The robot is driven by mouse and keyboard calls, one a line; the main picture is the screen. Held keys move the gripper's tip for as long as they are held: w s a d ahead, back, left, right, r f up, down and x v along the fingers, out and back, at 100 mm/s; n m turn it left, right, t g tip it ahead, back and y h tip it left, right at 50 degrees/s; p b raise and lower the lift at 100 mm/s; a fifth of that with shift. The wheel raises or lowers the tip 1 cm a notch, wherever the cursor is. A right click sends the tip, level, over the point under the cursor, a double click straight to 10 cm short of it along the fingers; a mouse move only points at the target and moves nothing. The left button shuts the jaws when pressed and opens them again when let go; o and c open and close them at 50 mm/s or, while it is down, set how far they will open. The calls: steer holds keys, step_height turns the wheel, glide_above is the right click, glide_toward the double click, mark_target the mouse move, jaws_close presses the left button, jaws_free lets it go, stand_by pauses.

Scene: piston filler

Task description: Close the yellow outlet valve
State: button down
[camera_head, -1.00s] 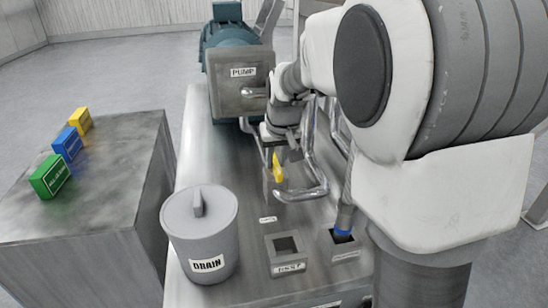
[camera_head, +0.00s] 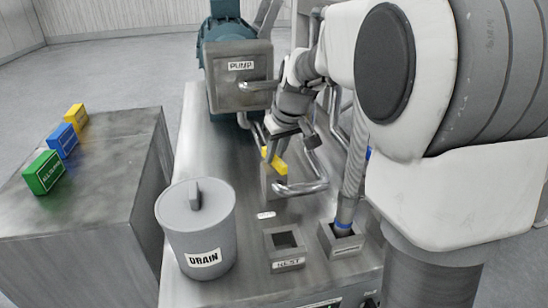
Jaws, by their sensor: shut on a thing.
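The yellow outlet valve handle (camera_head: 274,161) sits on a small grey block on the steel bench, in front of the pump (camera_head: 240,75). It now lies slanted across the top of the block. My gripper (camera_head: 283,147) reaches down from behind and to the right and is shut on the yellow handle. The arm's wrist hides part of the gripper and the pipes behind it.
A lidded DRAIN pot (camera_head: 196,235) stands at the bench's front left. An empty REST socket (camera_head: 286,240) and a socket holding a blue-ringed hose (camera_head: 344,222) are at the front. Green (camera_head: 43,172), blue (camera_head: 63,141) and yellow (camera_head: 76,117) blocks sit on the left cabinet.

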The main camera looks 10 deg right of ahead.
steer(key=n, duration=0.1)
steer(key=n+y+b, duration=0.1)
steer(key=n, duration=0.1)
steer(key=shift+w+d+n+b, duration=0.1)
steer(key=shift+d+n+b, duration=0.05)
steer(key=shift+n+b, duration=0.15)
steer(key=n+g+y, duration=0.1)
steer(key=n, duration=0.2)
steer(key=shift+n, duration=0.3)
steer(key=n+g, duration=0.1)
steer(key=n, duration=0.1)
steer(key=n+y, duration=0.1)
steer(key=shift+w+d+r+n+g, duration=0.1)
steer(key=shift+w+r+n+g, duration=0.05)
steer(key=shift+n+g, duration=0.25)
steer(key=shift+w+n+g+p, duration=0.1)
steer(key=shift+n+g+p, duration=0.65)
steer(key=shift+n, duration=0.95)
steer(key=c, duration=0.8)
jaws_free()
steer(key=p+v, duration=0.3)
steer(key=v, duration=1.4)
steer(key=shift+d, duration=0.25)
